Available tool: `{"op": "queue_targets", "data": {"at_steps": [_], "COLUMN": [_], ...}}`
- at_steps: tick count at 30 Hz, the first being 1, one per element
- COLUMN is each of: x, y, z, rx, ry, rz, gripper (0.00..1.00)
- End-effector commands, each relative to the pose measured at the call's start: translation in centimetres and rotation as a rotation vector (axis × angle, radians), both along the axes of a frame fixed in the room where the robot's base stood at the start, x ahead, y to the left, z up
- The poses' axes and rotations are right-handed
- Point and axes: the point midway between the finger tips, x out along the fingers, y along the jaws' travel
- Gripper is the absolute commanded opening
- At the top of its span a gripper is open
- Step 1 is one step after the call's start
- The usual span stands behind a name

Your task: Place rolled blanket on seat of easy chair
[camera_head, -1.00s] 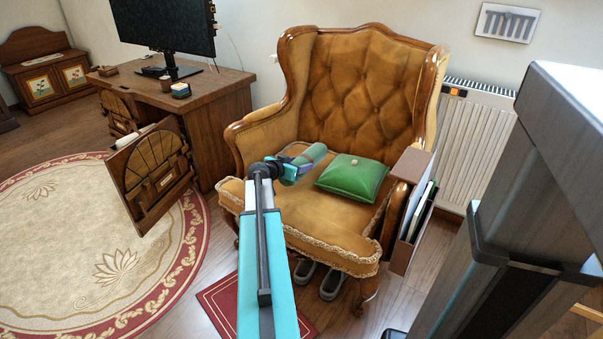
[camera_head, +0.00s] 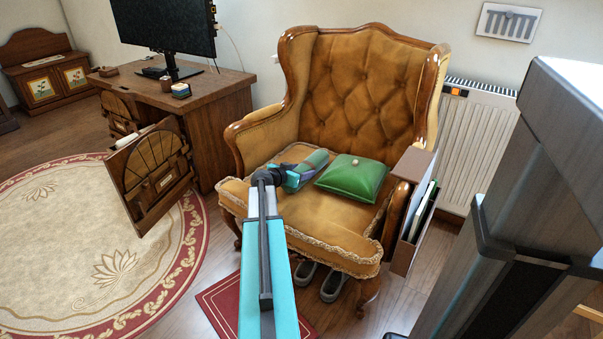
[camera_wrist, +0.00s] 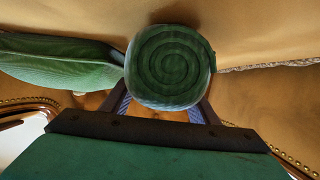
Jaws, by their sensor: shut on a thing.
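The rolled blanket (camera_head: 316,160) is a green roll low over the seat of the easy chair, left of the green cushion. In the wrist view its spiral end (camera_wrist: 170,66) faces the camera. My gripper (camera_head: 292,180) is shut on it; the wrist view shows the fingers (camera_wrist: 168,108) on either side of the roll. The easy chair (camera_head: 365,90) is tan, tufted and wood-framed. Its seat (camera_head: 325,215) lies under the roll. I cannot tell whether the roll touches the seat.
The green cushion (camera_head: 352,178) sits on the seat right beside the roll. A brown file holder (camera_head: 408,215) stands by the chair's right arm. A desk (camera_head: 205,95) with an open door (camera_head: 150,170) is at left. Shoes (camera_head: 333,285) lie under the chair.

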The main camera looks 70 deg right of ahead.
Motion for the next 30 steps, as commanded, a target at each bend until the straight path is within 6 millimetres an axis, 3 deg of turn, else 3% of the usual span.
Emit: {"op": "queue_targets", "data": {"at_steps": [3,4,7,20,30], "x": [0.0,0.0,-0.1,0.0,0.5], "y": [0.0,0.0,0.0,0.2,2.8], "z": [0.1,0.0,0.0,0.2,1.3], "rx": [-0.001,0.001,0.001,0.0,0.0], "ry": [0.0,0.0,-0.001,0.0,-0.001], "rz": [0.0,0.0,-0.001,-0.001,0.0], "gripper": [0.22,0.56,0.73,0.73,0.73]}}
